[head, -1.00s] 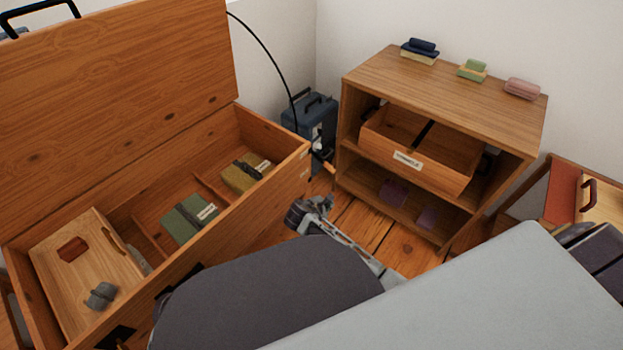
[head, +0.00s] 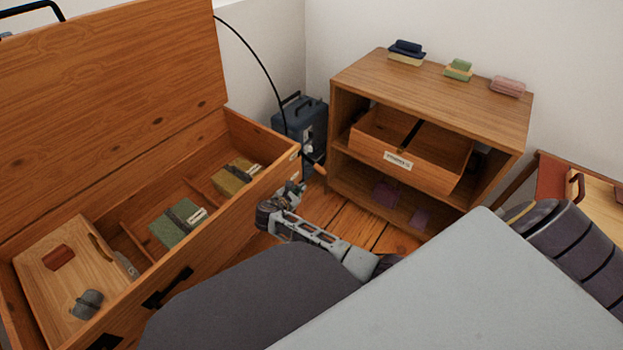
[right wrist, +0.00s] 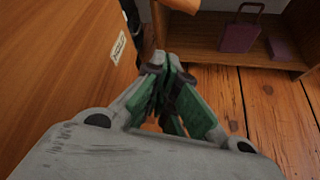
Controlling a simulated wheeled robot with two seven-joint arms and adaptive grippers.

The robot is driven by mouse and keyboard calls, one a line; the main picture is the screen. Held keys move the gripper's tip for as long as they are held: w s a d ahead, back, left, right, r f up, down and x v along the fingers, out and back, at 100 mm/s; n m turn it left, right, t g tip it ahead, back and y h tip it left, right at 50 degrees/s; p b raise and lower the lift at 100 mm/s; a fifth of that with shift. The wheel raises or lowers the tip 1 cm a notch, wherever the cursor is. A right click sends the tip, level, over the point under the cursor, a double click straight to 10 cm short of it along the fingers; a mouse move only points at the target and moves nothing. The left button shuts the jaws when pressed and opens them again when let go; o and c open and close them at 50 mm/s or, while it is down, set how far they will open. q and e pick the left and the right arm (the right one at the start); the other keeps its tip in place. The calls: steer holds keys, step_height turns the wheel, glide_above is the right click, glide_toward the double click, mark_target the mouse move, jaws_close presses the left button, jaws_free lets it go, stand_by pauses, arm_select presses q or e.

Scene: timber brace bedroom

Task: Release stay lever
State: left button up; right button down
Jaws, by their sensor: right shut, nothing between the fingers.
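The chest (head: 235,220) stands with its lid (head: 120,90) raised at left. A thin black curved stay (head: 262,60) runs from the lid down toward the chest's right end. My left gripper is out of view.
A wooden shelf unit (head: 430,90) with a tilted-looking open drawer (head: 410,150) stands right of the gripper. A blue-grey case (head: 305,118) stands behind the lever. Bare floor (head: 350,225) lies between chest and shelf.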

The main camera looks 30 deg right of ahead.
mark_target(308, 159)
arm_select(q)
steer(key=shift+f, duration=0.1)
arm_select(e)
steer(key=shift+d, duration=0.1)
steer(key=shift+b+x, duration=2.7)
steer(key=shift+x, duration=2.3)
arm_select(q)
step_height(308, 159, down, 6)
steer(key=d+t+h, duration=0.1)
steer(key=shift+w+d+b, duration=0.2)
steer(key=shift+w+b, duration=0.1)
steer(key=shift+b, duration=0.1)
arm_select(e)
steer(key=r, duration=0.2)
steer(key=s+d+r, duration=0.1)
steer(key=shift+r, duration=0.3)
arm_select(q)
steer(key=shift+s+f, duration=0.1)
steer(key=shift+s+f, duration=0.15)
arm_select(e)
steer(key=shift+r, duration=0.1)
